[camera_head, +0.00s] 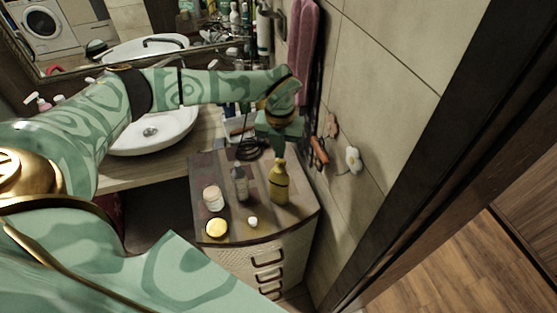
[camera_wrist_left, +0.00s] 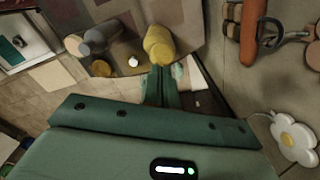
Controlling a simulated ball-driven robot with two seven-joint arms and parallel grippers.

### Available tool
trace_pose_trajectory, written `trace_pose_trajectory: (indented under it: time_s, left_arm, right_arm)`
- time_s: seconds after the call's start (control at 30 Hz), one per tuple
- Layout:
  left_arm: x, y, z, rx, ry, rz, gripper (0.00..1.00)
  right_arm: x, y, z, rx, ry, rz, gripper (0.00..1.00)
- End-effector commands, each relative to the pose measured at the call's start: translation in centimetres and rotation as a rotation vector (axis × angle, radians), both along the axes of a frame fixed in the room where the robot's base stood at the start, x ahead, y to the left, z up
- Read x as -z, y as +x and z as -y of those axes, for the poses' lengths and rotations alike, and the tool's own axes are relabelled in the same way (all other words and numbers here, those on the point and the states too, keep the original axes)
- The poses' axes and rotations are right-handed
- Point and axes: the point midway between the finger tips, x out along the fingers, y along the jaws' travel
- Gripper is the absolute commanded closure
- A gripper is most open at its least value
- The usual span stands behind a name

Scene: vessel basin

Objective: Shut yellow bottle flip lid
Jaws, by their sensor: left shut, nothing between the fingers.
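The yellow bottle (camera_head: 280,184) stands upright near the back right of the cabinet top. It also shows in the left wrist view (camera_wrist_left: 158,45), just beyond my fingertips. My left gripper (camera_head: 279,152) is directly above the bottle's top in the head view, and its fingers are shut and empty. In the left wrist view the closed fingers (camera_wrist_left: 162,72) reach to the bottle's end; I cannot tell whether they touch it. The flip lid is too small and partly hidden by the gripper, so its position is unclear. My right gripper is not in view.
A grey bottle (camera_head: 240,184), a white jar (camera_head: 213,197), a yellow round lid or jar (camera_head: 216,228) and a small white item (camera_head: 253,221) share the cabinet top (camera_head: 285,215). The tiled wall with hooks (camera_head: 320,151) is close on the right. The sink (camera_head: 155,134) is left.

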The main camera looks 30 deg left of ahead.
Motion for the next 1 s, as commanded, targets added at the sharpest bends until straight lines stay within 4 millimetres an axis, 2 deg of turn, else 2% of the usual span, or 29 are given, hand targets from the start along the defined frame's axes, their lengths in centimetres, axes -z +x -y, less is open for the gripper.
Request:
trace_pose_trajectory:
  time_s: [0.37,1.0]
  left_arm:
    - [0.2,0.0,0.0,0.0,0.0,0.0,1.0]
    - [1.8,0.0,0.0,0.0,0.0,0.0,1.0]
  right_arm:
    - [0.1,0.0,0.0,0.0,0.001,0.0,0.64]
    - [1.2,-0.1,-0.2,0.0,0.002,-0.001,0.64]
